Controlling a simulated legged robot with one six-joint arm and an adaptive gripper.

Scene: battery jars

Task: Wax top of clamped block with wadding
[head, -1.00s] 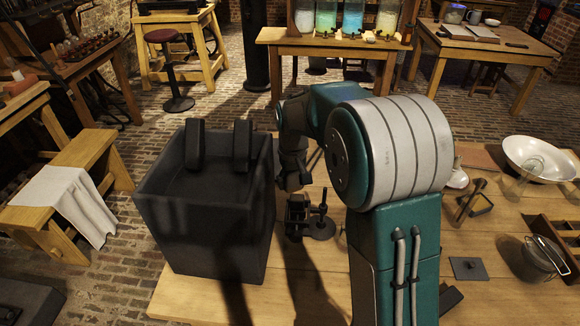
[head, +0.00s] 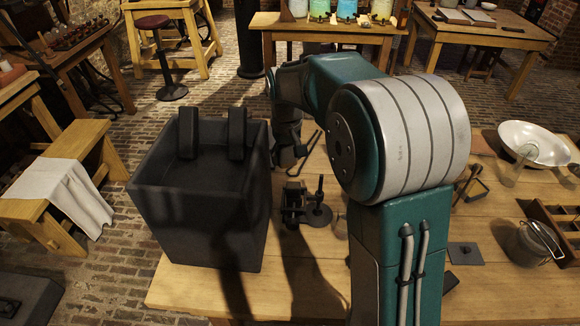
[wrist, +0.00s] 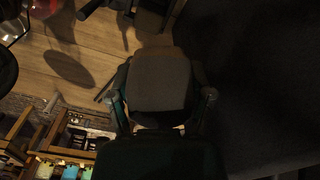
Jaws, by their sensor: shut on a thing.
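My gripper (head: 287,158) hangs at the end of my arm, just right of the large dark box. In the wrist view its two fingers (wrist: 163,98) are closed on the sides of a dull grey-brown pad, apparently the wadding (wrist: 160,80). The wadding cannot be made out in the head view. A small dark clamp (head: 293,216) stands on the wooden bench below the gripper, with a brownish block (head: 293,187) showing at its top. The gripper appears apart from the block. The block's top is small and dim.
The tall dark box (head: 200,215) stands close on the left. A dark round-based post (head: 319,213) stands right of the clamp. Bare bench lies in front.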

